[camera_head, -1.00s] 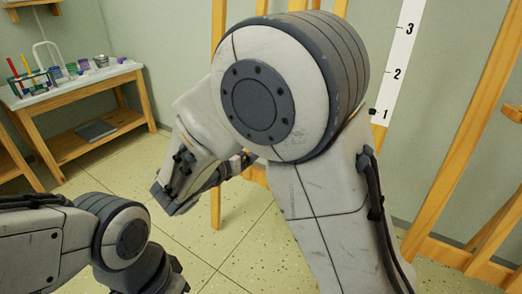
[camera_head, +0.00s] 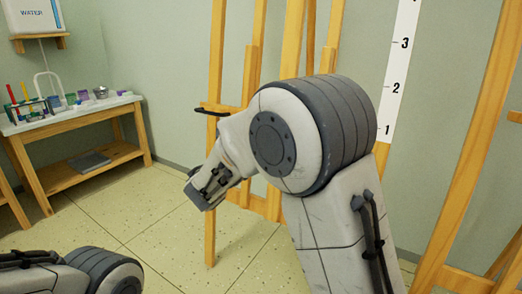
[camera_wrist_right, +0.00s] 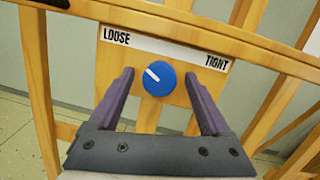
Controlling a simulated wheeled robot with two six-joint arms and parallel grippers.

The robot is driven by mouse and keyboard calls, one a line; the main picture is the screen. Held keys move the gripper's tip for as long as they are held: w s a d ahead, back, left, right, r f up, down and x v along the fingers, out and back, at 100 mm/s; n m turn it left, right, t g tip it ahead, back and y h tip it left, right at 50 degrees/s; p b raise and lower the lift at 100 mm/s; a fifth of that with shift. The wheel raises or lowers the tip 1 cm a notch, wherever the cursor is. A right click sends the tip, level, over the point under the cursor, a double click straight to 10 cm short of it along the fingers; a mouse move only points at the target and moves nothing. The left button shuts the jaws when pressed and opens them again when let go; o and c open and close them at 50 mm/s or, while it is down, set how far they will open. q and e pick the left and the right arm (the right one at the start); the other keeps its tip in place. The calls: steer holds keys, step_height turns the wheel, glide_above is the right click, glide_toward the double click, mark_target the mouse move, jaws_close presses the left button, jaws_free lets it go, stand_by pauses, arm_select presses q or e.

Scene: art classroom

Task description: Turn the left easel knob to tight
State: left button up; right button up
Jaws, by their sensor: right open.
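The blue round knob (camera_wrist_right: 158,78) is in the right wrist view, on a wooden panel of the easel (camera_wrist_right: 112,68). Its white mark points up and left, toward the word LOOSE. A white label strip (camera_wrist_right: 165,48) above it reads LOOSE at left and TIGHT at right. My right gripper (camera_wrist_right: 160,72) is open, with its two purple fingers on either side of the knob in the picture; I see no contact. In the head view the easel (camera_head: 216,60) stands behind my right arm, which hides the knob. My left gripper is out of view.
A wooden ledge (camera_wrist_right: 215,32) crosses the easel above the knob. A side table (camera_head: 75,122) with art supplies stands at the left wall. Another wooden frame (camera_head: 470,165) stands at the right. The floor (camera_head: 140,220) between is clear.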

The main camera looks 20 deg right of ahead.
steer(key=shift+w+d, duration=0.1)
jaws_close()
stand_by(0.3)
steer(key=m+g+b, duration=0.1)
steer(key=m+b, duration=0.2)
steer(key=m, duration=0.5)
steer(key=m+g+b, duration=0.2)
steer(key=m+b, duration=0.2)
steer(key=m, duration=0.5)
steer(key=m+g+h+b, duration=0.1)
steer(key=m+g+b, duration=0.1)
steer(key=m, duration=0.7)
steer(key=shift+w+f+b, duration=0.1)
steer(key=shift+w+b, duration=0.05)
steer(key=shift+b, duration=0.6)
steer(key=shift+m, duration=0.4)
